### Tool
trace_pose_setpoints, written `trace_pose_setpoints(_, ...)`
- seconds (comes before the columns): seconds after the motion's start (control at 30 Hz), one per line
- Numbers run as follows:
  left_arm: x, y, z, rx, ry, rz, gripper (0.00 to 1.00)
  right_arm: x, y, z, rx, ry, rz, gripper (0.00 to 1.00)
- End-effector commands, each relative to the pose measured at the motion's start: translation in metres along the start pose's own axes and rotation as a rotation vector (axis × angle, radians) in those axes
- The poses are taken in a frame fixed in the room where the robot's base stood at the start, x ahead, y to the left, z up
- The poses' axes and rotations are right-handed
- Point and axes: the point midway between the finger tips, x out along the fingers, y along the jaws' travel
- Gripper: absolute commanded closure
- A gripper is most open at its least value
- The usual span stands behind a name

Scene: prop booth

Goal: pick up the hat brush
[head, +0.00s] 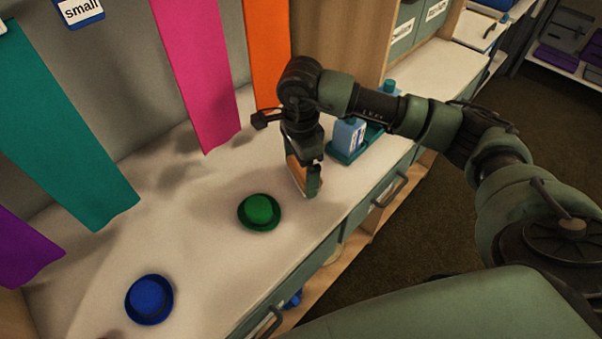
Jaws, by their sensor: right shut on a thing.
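The hat brush (296,174) looks to be the tan, wood-coloured piece at my right gripper, low over the pale counter. It is mostly covered by the gripper, and I cannot tell whether it touches the counter. My right gripper (310,181) points down and is shut on it, to the right of the green hat. My left gripper is not in view.
A green hat (260,211) and a blue hat (150,299) lie on the counter (200,255). A blue-and-white bottle (348,134) stands in a teal tray (345,157) behind my right gripper. Coloured strips hang at the back. Drawers line the counter's front.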

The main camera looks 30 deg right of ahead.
Motion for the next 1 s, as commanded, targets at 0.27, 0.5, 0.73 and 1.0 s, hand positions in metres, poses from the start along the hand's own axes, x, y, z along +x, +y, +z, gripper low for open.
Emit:
trace_pose_setpoints(0.27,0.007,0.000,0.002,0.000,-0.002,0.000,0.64,-0.062,-0.002,0.000,-0.001,-0.001,-0.008,0.57)
trace_pose_setpoints(0.5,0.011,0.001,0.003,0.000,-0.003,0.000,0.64,-0.121,-0.001,0.000,-0.001,0.000,-0.006,0.57)
trace_pose_setpoints(0.73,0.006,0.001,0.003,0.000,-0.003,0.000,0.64,-0.162,-0.001,-0.001,0.000,0.003,-0.004,0.57)
trace_pose_setpoints(1.0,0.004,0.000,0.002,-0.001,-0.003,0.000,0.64,-0.179,0.000,0.000,-0.001,0.002,-0.001,0.57)
